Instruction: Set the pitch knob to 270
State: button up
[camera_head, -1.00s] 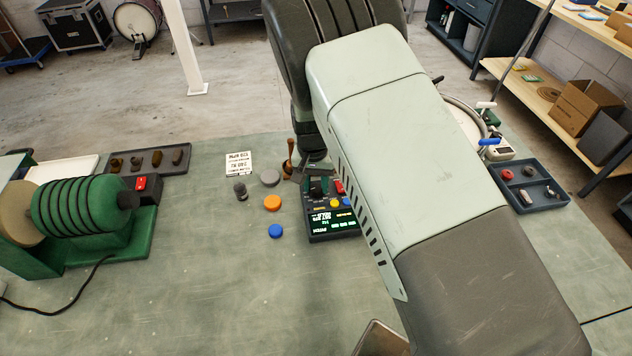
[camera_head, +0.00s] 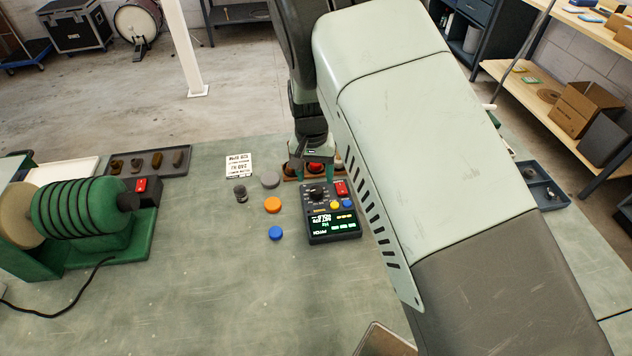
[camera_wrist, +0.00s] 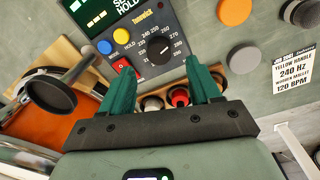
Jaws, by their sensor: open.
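The pitch knob (camera_head: 317,192) is a round black dial on the dark tuner box (camera_head: 333,226), and it also shows in the wrist view (camera_wrist: 166,50). A ring of printed numbers surrounds it, and its pale pointer mark slants toward the upper right there. I cannot read the exact value. My gripper (camera_head: 315,172) is open, with two green fingers pointing toward the tuner. In the wrist view, the gripper (camera_wrist: 160,76) has its fingertips spread to either side of and just short of the knob. Nothing is held, and the fingers appear apart from the knob.
A red switch (camera_head: 341,188), a yellow button (camera_head: 334,204) and a blue button (camera_head: 347,203) sit beside the knob. An orange disc (camera_head: 272,204), a grey disc (camera_head: 270,180) and a blue disc (camera_head: 276,232) lie left. A printed card (camera_head: 239,165) lies farther back.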

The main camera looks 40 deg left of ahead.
aim_at(315, 188)
notch_tip(315, 188, up, 6)
jog(key=shift+a, duration=0.15)
jog(key=shift+r, duration=0.1)
dwell(0.4)
jog(key=w+d+r+m+t+y, duration=0.1)
jog(key=w+d+r+m+y, duration=0.15)
jog(key=d+r, duration=1.95)
jog(key=s+d+r+m+t, duration=0.1)
jog(key=s+d+r, duration=0.3)
jog(key=d, duration=0.3)
jog(key=s+d+r+t, duration=0.2)
jog(key=s+d+r, duration=0.15)
jog(key=d, duration=0.25)
jog(key=s+d+m+t+h, duration=0.1)
jog(key=s+d+h, duration=0.1)
jog(key=s+d, duration=0.5)
jog(key=s, duration=0.2)
jog(key=shift+s+d, duration=0.35)
jog(key=shift+s, duration=0.05)
